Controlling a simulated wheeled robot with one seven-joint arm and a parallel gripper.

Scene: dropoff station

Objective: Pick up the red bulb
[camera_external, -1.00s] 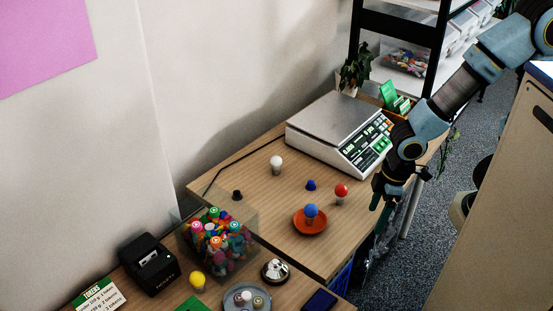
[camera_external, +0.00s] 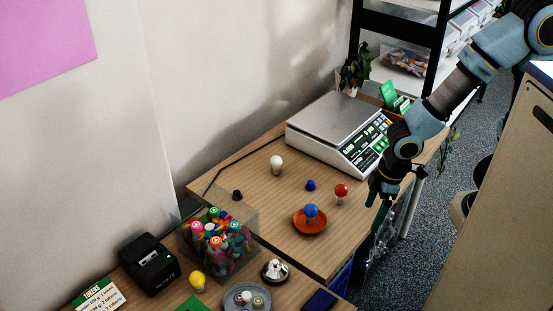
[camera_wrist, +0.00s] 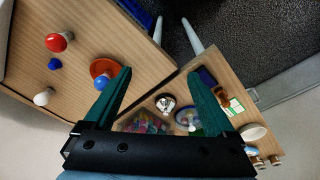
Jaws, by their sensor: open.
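The red bulb (camera_external: 341,190) stands upright on the wooden table, right of the blue bulb and in front of the scale. In the wrist view the red bulb (camera_wrist: 57,42) is at the upper left, outside the space between the fingers. My gripper (camera_external: 379,196) is to the right of the red bulb, near the table's right edge, apart from it. In the wrist view my gripper (camera_wrist: 167,95) has its two green fingers spread wide, with nothing held between them.
A blue bulb (camera_external: 311,211) sits on an orange dish (camera_external: 309,228) close to the red bulb. A small blue piece (camera_external: 311,185), a white bulb (camera_external: 276,162) and a scale (camera_external: 333,117) are nearby. A clear box of coloured tokens (camera_external: 247,210) stands further left.

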